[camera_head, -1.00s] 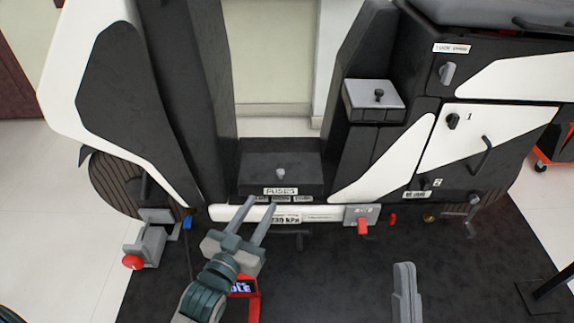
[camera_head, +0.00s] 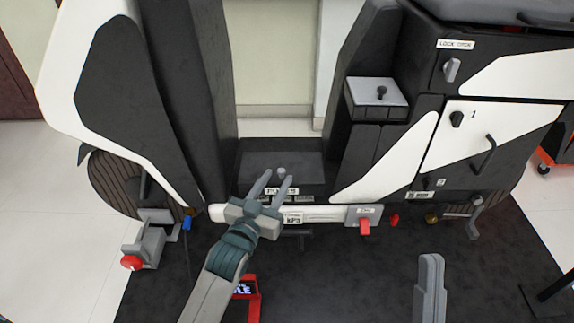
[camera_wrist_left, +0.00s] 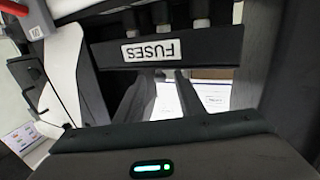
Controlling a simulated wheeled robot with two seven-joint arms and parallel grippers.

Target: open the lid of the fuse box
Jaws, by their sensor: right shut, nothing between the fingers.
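The fuse box (camera_head: 300,160) is a dark box low between the black uprights. Its lid lies flat and closed, with a small grey knob (camera_head: 281,169) at the front. The FUSES label (camera_head: 281,191) is partly hidden by my left gripper (camera_head: 276,179). That gripper is open, with its fingertips close to the knob; I cannot tell if they touch it. In the left wrist view, the label (camera_wrist_left: 151,51) shows on the box's dark front, with the open fingers (camera_wrist_left: 160,85) pointing at it. My right gripper (camera_head: 430,270) is shut and empty at the bottom, far from the box.
A white bar (camera_head: 335,213) runs below the box, with a red-handled grey switch (camera_head: 364,221) at its right. A grey-topped box with a knob (camera_head: 377,93) stands to the right. A clamp with a red knob (camera_head: 150,240) is at lower left.

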